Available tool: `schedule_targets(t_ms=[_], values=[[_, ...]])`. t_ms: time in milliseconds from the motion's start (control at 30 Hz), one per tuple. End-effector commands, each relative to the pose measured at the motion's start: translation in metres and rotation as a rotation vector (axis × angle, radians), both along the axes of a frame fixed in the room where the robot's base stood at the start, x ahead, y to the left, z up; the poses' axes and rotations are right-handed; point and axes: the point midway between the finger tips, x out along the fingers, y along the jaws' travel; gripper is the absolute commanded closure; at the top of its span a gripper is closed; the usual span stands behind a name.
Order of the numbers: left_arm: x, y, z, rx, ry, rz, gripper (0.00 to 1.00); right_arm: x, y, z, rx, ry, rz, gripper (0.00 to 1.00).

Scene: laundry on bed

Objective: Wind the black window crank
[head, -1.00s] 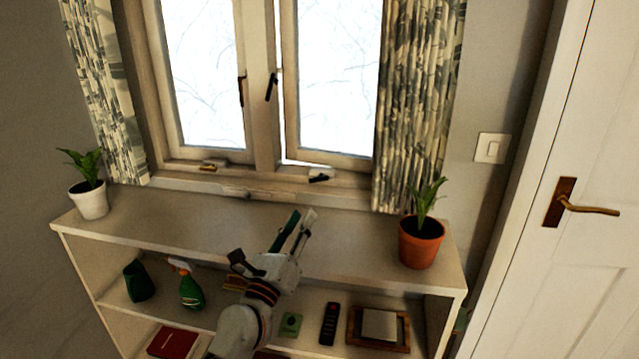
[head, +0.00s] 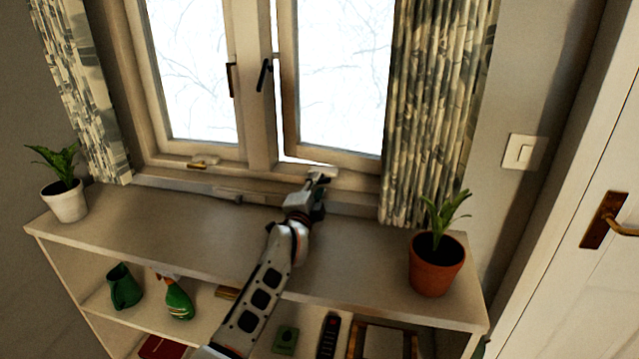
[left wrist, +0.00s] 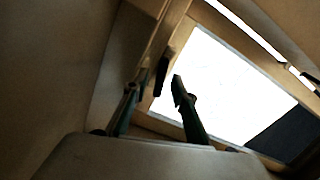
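The black window crank is mostly hidden behind my gripper in the head view, at the sill below the right window pane. In the left wrist view, the black crank (left wrist: 163,70) shows as a dark handle just past the fingertips, in line with the gap between them. My left gripper (head: 318,183) reaches over the shelf top to the sill. In the left wrist view its two fingers (left wrist: 155,84) stand apart with nothing clamped between them. I cannot tell whether a finger touches the crank. My right gripper is not in view.
A brass crank (head: 200,163) sits on the sill to the left. A plant in a terracotta pot (head: 436,270) stands right of my arm, and one in a white pot (head: 65,203) at the far left. The patterned curtain (head: 437,110) hangs close right. The shelf top (head: 180,225) is otherwise clear.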

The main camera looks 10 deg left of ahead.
Motion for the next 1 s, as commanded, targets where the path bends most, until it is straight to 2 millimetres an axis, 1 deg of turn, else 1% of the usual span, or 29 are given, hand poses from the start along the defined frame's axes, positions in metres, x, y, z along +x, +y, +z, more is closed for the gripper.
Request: schedule_targets(t_ms=[33, 100, 200, 400, 567, 600, 667, 700, 1000], values=[[0.007, 0.0, -0.001, 0.0, 0.001, 0.001, 0.74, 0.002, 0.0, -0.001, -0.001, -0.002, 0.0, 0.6], [0.014, 0.0, -0.001, -0.001, 0.001, 0.001, 0.74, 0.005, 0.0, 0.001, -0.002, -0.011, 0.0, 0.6], [0.021, 0.0, -0.001, 0.001, 0.0, 0.0, 0.74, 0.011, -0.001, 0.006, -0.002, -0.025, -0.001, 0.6], [0.026, 0.0, 0.0, 0.001, 0.0, 0.0, 0.74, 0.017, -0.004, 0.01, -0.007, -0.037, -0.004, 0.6], [0.026, 0.0, 0.0, 0.001, -0.001, 0.0, 0.74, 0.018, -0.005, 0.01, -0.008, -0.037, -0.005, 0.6], [0.026, 0.0, 0.0, 0.001, -0.001, 0.0, 0.79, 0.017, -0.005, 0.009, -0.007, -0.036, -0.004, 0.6], [0.026, 0.0, 0.0, 0.001, -0.001, 0.0, 0.94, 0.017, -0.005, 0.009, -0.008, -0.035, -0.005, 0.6], [0.026, 0.0, 0.0, 0.001, -0.001, 0.0, 1.0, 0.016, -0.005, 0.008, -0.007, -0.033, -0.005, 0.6], [0.026, 0.0, 0.0, 0.012, 0.0, 0.0, 1.0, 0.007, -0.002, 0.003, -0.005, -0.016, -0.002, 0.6]])
